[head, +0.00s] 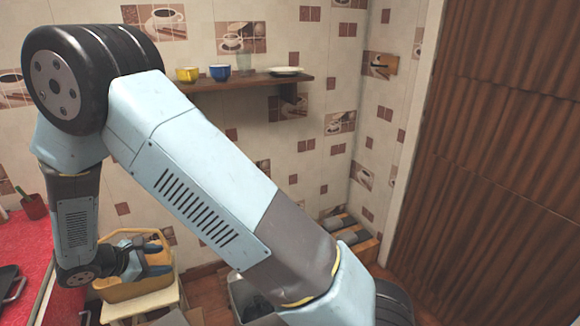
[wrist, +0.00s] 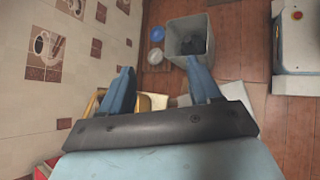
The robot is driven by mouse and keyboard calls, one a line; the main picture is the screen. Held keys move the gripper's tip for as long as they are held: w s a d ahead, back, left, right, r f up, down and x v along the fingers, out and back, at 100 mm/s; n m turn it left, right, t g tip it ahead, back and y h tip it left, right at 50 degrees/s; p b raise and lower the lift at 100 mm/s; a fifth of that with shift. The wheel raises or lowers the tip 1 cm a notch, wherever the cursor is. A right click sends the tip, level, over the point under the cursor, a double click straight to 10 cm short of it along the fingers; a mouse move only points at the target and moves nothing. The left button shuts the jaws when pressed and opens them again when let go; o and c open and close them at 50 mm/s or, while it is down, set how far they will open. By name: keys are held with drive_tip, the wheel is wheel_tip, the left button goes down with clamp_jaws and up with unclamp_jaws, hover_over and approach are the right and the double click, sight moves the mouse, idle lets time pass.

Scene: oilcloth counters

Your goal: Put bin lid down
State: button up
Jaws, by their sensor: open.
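The grey bin (wrist: 190,32) stands on the floor in the wrist view, its top uncovered and dark stuff inside. It also shows in the head view (head: 237,293), partly behind my arm. A pale flat panel (wrist: 232,95) lies beyond my right finger in the wrist view; I cannot tell whether it is the bin lid. My gripper (head: 158,260) is open, its two blue fingers apart with nothing between them. It is over the yellow basket (head: 135,291) in the head view. In the wrist view, my gripper (wrist: 160,88) points toward the floor near the bin.
The yellow basket sits on a pale stool (head: 157,302). A blue round item (wrist: 155,57) and a whitish one lie beside the bin. A red-topped counter (head: 28,245) is at left. A wall shelf (head: 250,83) holds cups. Bare wooden floor (wrist: 245,50) is right of the bin.

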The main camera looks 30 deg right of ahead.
drive_tip(key=s+d+r+m+g+y, duration=0.25)
drive_tip(key=d+r+m, duration=0.25)
drive_tip(key=d+r, duration=0.55)
drive_tip(key=s+d+r+m+g+y, duration=0.1)
drive_tip(key=s+d+r+m+y, duration=0.3)
drive_tip(key=d+r, duration=0.65)
drive_tip(key=s+d+r+m+t+y, duration=0.1)
drive_tip(key=s+d+r+m, duration=0.3)
drive_tip(key=s, duration=0.4)
drive_tip(key=s+d+r+m+t+y, duration=0.1)
drive_tip(key=s+d+r+m+t, duration=0.2)
drive_tip(key=s+d+r+m, duration=0.2)
drive_tip(key=s+r, duration=0.2)
drive_tip(key=s, duration=0.1)
drive_tip(key=shift+s+d+r+m, duration=0.3)
drive_tip(key=shift+r+m, duration=0.05)
drive_tip(key=shift+m, duration=0.05)
